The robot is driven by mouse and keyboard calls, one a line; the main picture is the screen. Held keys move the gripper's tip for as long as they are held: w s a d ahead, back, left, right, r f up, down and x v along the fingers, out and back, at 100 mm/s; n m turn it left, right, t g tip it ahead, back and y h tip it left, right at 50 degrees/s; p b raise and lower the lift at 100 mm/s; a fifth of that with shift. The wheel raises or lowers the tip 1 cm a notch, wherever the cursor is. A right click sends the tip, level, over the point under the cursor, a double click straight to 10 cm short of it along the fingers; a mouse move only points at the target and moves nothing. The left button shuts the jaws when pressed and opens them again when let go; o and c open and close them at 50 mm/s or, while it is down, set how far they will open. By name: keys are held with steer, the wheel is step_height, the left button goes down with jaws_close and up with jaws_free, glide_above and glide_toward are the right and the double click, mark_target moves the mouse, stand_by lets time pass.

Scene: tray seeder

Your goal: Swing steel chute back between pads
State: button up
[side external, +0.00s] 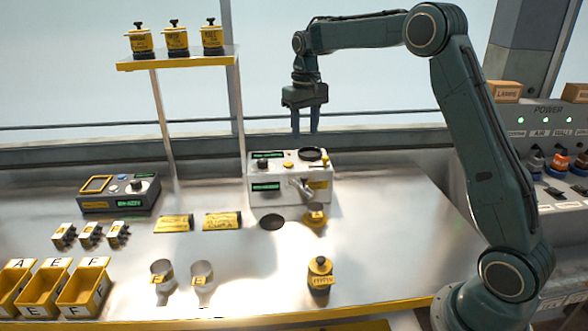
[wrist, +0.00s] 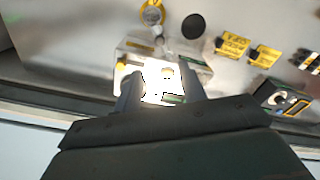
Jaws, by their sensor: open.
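The white seeder machine (side external: 262,202) stands at the back of the bench. A steel chute (side external: 300,187) juts from its front and slants down to the right, toward a small yellow-labelled cup (side external: 315,216). A dark round pad (side external: 272,222) lies bare to the cup's left; it also shows in the wrist view (wrist: 193,26). Any pad beneath the cup is hidden. My gripper (side external: 305,130) is open and empty, pointing down above and behind the machine.
Two yellow-and-black plates (side external: 222,221) and a dark control box (side external: 118,194) lie left. A raised shelf (side external: 180,61) holds three jars. Lettered yellow bins (side external: 85,286) sit front left. Bench between is clear.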

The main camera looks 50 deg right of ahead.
mark_target(304, 176)
step_height(304, 176, down, 13)
steer(key=shift+f, duration=0.2)
stand_by(0.6)
jaws_close()
